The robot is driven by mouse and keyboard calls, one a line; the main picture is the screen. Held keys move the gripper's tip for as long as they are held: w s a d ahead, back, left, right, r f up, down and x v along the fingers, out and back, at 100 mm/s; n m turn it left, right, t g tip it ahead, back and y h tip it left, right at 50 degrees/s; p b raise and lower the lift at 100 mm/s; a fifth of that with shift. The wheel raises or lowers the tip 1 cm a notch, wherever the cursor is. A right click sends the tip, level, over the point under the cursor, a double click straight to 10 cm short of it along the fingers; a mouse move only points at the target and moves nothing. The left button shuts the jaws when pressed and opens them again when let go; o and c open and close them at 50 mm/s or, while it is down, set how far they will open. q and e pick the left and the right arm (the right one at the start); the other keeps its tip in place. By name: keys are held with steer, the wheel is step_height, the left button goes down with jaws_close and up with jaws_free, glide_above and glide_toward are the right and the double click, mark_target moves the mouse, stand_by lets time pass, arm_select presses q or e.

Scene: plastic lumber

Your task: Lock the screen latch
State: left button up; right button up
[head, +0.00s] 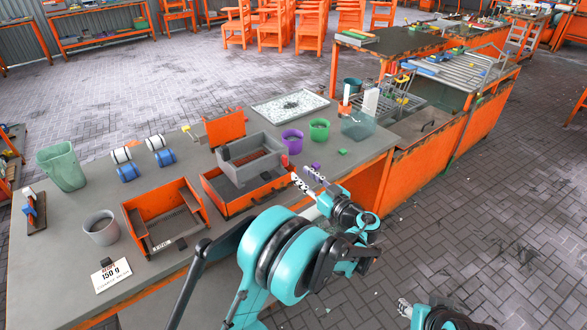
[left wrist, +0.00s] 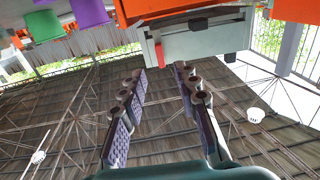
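A grey box-like screen unit (head: 252,160) sits on an orange tray (head: 216,190) on the bench, with a raised orange panel (head: 224,128) behind it. A small red piece (head: 284,160), possibly the latch, shows at its right end. In the left wrist view the grey unit (left wrist: 200,42) is at the top, with a small red piece (left wrist: 160,53) on it. My left gripper (head: 302,174) is just right of the unit; its fingers (left wrist: 159,72) are apart and empty. My right gripper (head: 405,308) shows only partly at the bottom edge. Whether the latch is locked cannot be told.
Purple (head: 292,139) and green (head: 319,130) cups stand close behind my left gripper. An orange open box (head: 160,225), a grey cup (head: 101,228) and a green bin (head: 62,166) are farther left. A clear container (head: 357,125) is behind right.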

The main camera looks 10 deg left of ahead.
arm_select(q)
steer(key=v, duration=0.4)
steer(key=shift+a, duration=0.1)
stand_by(0.3)
steer(key=s+a+m+g+h, duration=0.4)
steer(key=s+a+m+h, duration=0.15)
steer(key=s+a, duration=0.45)
steer(key=s+d+f+m+h, duration=0.1)
steer(key=s+h, duration=0.3)
steer(key=s, duration=0.5)
steer(key=s+d+f+m+h, duration=0.2)
steer(key=s+m+h, duration=0.2)
steer(key=s, duration=0.6)
steer(key=shift+s+d+h, duration=0.3)
steer(key=shift+h, duration=0.05)
steer(key=shift+a+f, duration=0.1)
steer(key=shift+a, duration=0.05)
